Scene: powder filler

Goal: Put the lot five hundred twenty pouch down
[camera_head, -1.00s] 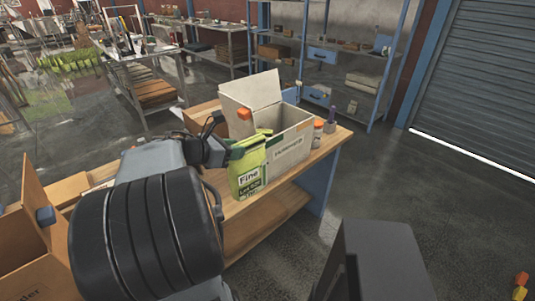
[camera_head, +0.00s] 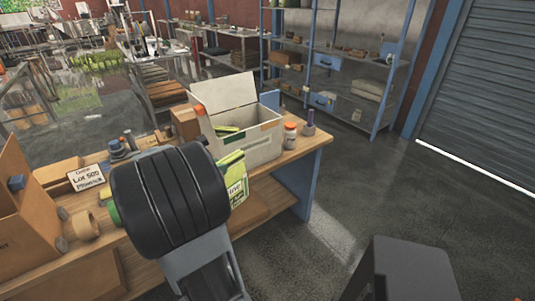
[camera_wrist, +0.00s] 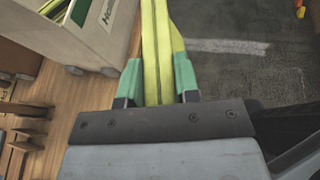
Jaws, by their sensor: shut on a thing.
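My gripper (camera_wrist: 158,82) has green fingertips and is shut on a yellow-green pouch, seen edge-on in the wrist view (camera_wrist: 157,45). In the head view the pouch (camera_head: 236,180) hangs in front of the white box, near the workbench's front edge. My dark arm link hides part of the pouch and the gripper there. The pouch's lot number cannot be read now. The white open box (camera_head: 262,147) stands on the wooden workbench (camera_head: 312,150) with its lid up. Another yellow-green item (camera_head: 228,130) shows inside it.
A lettered lot card (camera_head: 86,178), a tape roll (camera_head: 84,225) and an open cardboard box (camera_head: 20,215) are on the bench at left. An orange-capped jar (camera_head: 290,134) and a purple-topped item (camera_head: 310,124) stand right of the white box.

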